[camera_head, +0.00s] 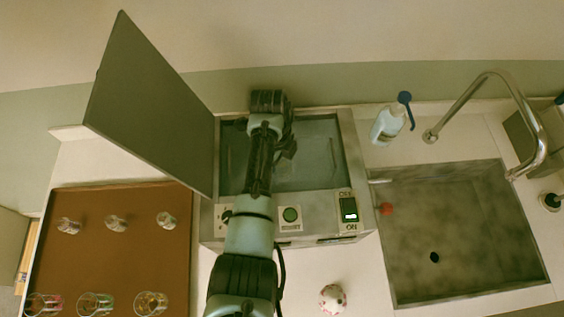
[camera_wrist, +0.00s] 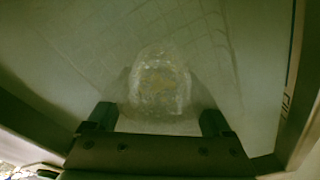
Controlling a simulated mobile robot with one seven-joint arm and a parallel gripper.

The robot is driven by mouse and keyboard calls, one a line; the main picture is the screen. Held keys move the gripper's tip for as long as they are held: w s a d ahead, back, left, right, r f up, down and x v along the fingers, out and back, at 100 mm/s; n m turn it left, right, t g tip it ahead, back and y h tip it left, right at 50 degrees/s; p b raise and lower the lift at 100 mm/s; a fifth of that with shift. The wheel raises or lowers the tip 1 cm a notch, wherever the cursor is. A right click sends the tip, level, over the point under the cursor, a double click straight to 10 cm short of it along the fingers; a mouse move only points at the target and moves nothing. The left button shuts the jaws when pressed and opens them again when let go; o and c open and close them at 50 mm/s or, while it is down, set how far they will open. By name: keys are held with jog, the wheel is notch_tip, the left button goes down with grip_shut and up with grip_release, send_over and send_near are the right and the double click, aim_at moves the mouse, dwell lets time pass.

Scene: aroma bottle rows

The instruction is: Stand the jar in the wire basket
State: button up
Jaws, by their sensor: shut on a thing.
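The clear glass jar (camera_wrist: 160,82) shows in the wrist view between the two dark fingers of my gripper (camera_wrist: 158,118), which is shut on it. Faint crossing lines of the wire basket (camera_wrist: 95,55) show beyond and around the jar. I cannot tell whether the jar touches the basket floor. In the head view my arm reaches over the open basin of a machine (camera_head: 349,185), and the jar is hidden there. The basin's inside (camera_head: 318,150) looks blue-grey and hazy, and the basket is hard to make out.
The machine's raised lid (camera_head: 150,110) stands at the basin's left. A brown tray (camera_head: 120,258) holds several glass jars. A bottle (camera_head: 388,124), a sink (camera_head: 455,235) and a spotted round object (camera_head: 332,298) are nearby.

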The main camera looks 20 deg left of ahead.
jog(key=shift+w+f, duration=0.1)
jog(key=shift+f, duration=0.25)
jog(key=shift+f, duration=0.1)
jog(key=o, duration=1.2)
notch_tip(320, 180, up, 12)
jog(key=a+b, duration=0.1)
jog(key=shift+a+b, duration=0.25)
jog(key=shift+b, duration=0.1)
jog(key=shift+w, duration=0.15)
